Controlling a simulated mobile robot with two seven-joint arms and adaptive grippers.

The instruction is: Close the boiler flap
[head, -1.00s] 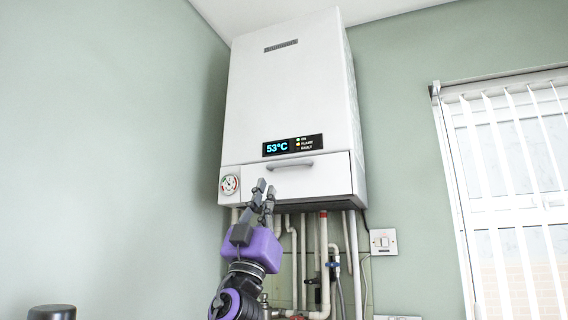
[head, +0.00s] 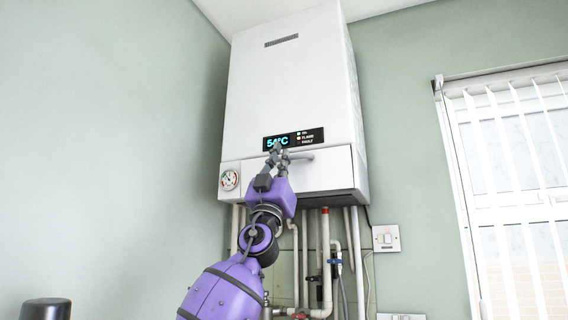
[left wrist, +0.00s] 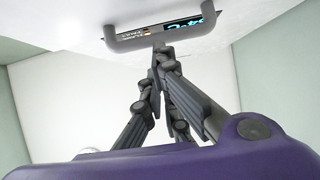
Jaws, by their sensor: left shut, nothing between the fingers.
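The white boiler (head: 290,80) hangs on the wall in the head view. Its flap (head: 325,172) is the low front panel with a grey handle (head: 301,155); it looks about flush with the front above, with no clear gap. My left gripper (head: 277,150) is in front of the flap's upper left part, at the handle's left end and just below the display. It is shut and empty. In the left wrist view the fingertips (left wrist: 163,50) are close to the handle (left wrist: 150,40); whether they touch the flap I cannot tell. My right gripper is not in view.
A round gauge (head: 230,180) sits left of the flap. The lit display (head: 293,140) is above it. Several pipes (head: 326,255) run down below the boiler. A wall switch (head: 386,238) and a window with blinds (head: 510,190) are to the right.

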